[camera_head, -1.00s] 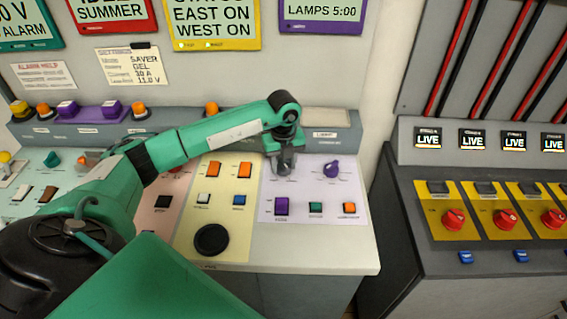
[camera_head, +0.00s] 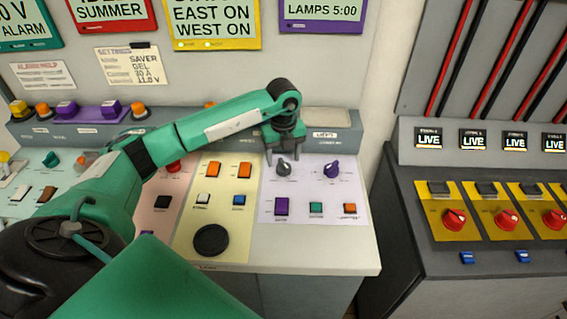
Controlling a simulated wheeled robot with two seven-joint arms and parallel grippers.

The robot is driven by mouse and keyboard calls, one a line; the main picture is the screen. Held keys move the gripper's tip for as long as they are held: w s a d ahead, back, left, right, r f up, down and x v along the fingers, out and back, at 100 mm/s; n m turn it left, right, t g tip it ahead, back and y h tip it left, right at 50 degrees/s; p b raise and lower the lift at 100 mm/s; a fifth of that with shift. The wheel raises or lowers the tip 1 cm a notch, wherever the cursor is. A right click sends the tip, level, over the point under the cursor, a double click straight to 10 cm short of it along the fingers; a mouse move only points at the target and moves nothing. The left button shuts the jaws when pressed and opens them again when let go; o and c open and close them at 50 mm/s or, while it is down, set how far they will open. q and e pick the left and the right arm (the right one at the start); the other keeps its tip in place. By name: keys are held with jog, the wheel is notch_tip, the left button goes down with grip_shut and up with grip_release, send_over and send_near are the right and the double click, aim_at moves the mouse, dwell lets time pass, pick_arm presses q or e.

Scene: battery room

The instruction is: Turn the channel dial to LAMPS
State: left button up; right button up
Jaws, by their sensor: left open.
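A grey dial (camera_head: 283,169) and a purple dial (camera_head: 332,170) sit side by side on the pale lilac section (camera_head: 303,190) of the desk. Their labels are too small to read, so I cannot tell from lettering which is the channel dial. My left gripper (camera_head: 284,152) points down with its fingers open, just above and behind the grey dial, and appears clear of it. The purple-framed display (camera_head: 321,12) above reads LAMPS 5:00. My right gripper is not in view.
Purple, green and orange buttons (camera_head: 349,209) lie in front of the dials. A yellow section (camera_head: 224,220) with buttons and a black round knob (camera_head: 211,240) is to the left. A separate dark console (camera_head: 455,262) with red knobs (camera_head: 507,220) stands right, across a gap.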

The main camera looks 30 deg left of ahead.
aim_at(284, 162)
pick_arm(q)
notch_tip(284, 162, up, 11)
jog(key=b, duration=0.1)
jog(key=shift+b, duration=0.35)
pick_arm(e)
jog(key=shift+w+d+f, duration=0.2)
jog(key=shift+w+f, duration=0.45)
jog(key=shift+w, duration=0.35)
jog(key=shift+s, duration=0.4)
